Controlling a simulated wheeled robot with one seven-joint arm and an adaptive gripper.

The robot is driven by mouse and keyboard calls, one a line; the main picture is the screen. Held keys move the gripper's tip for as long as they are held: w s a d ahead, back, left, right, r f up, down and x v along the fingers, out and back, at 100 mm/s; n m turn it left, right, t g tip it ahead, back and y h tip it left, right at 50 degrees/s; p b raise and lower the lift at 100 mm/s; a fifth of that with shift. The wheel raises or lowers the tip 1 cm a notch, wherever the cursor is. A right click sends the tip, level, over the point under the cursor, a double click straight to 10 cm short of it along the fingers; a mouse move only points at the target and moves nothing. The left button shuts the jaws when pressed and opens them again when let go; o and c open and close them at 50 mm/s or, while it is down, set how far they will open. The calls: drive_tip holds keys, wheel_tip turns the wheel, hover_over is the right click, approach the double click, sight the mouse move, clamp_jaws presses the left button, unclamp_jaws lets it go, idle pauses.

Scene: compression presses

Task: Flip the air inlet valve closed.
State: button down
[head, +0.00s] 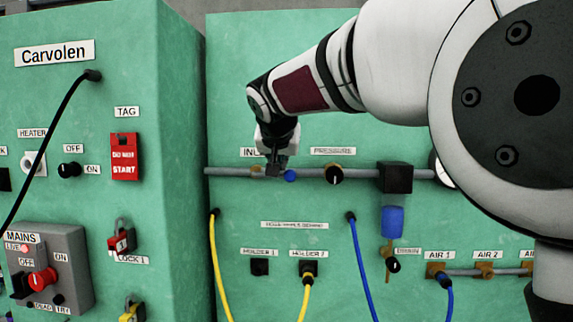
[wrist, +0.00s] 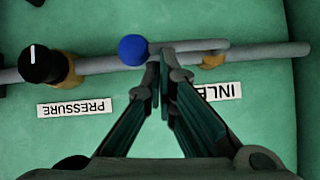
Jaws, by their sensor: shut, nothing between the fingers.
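The air inlet valve has a grey lever (wrist: 200,45) with a blue ball end (wrist: 133,50) and a brass body (wrist: 213,60) on the grey pipe. The lever lies about parallel to the pipe. In the head view the blue ball (head: 290,176) shows just right of my gripper (head: 276,172). My gripper is shut and empty. In the wrist view its fingertips (wrist: 166,60) are at the lever, beside the blue ball; I cannot tell whether they touch. In the head view the fingers hide part of the lever.
The pipe (head: 226,171) runs across the green panel. A black pressure knob (head: 334,175) sits right of the valve, and a black block (head: 395,177) further right. Yellow (head: 217,260) and blue (head: 360,260) hoses hang below. A green cabinet (head: 150,220) stands out at left.

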sight(284, 176)
drive_tip(key=shift+d+f+b, duration=0.15)
drive_tip(key=shift+f+b, duration=0.05)
drive_tip(key=shift+b, duration=0.1)
drive_tip(key=f+m+y+b, duration=0.1)
drive_tip(key=b, duration=0.1)
drive_tip(key=f+m+y+b, duration=0.1)
drive_tip(key=b, duration=0.1)
drive_tip(key=shift+w+d+f, duration=0.1)
drive_tip(key=shift+d+f, duration=0.15)
drive_tip(key=shift+d, duration=0.1)
drive_tip(key=a+f+m+t+y+b, duration=0.3)
drive_tip(key=f+m+y+b, duration=0.3)
drive_tip(key=b, duration=1.7)
drive_tip(key=shift+a+f+m+t+y, duration=0.35)
drive_tip(key=shift+f+m, duration=0.3)
drive_tip(key=shift+m, duration=0.25)
drive_tip(key=shift+a+f+b, duration=0.15)
drive_tip(key=shift+a+b, duration=0.15)
drive_tip(key=shift+b, duration=0.45)
